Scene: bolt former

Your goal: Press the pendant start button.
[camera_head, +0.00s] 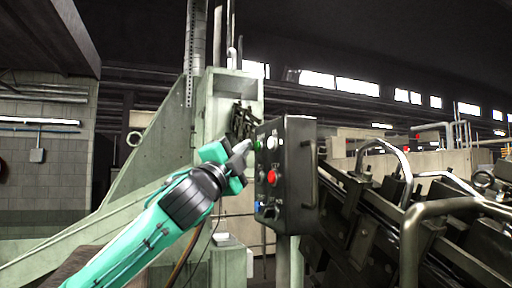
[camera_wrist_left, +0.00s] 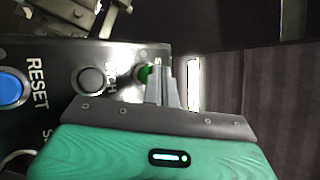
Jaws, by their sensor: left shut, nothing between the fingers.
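The pendant (camera_head: 296,188) is a dark box on a post, with its button face toward my left arm. Its green button (camera_head: 258,144) is near the top of that face; it also shows in the left wrist view (camera_wrist_left: 144,73), partly covered by my fingers. My left gripper (camera_head: 245,146) is shut and empty, its fingertips close to the green button. In the left wrist view the shut fingertips (camera_wrist_left: 164,66) overlap the button's right side; I cannot tell whether they touch it. The label beside it is mostly hidden. My right gripper is not in view.
The pendant also carries a grey-white knob (camera_head: 272,143), a red button (camera_head: 272,177) and a blue RESET button (camera_wrist_left: 10,88). A handle (camera_head: 312,172) runs along its right side. Dark machinery with curved pipes (camera_head: 408,225) stands right. A pale machine frame (camera_head: 150,150) stands behind my arm.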

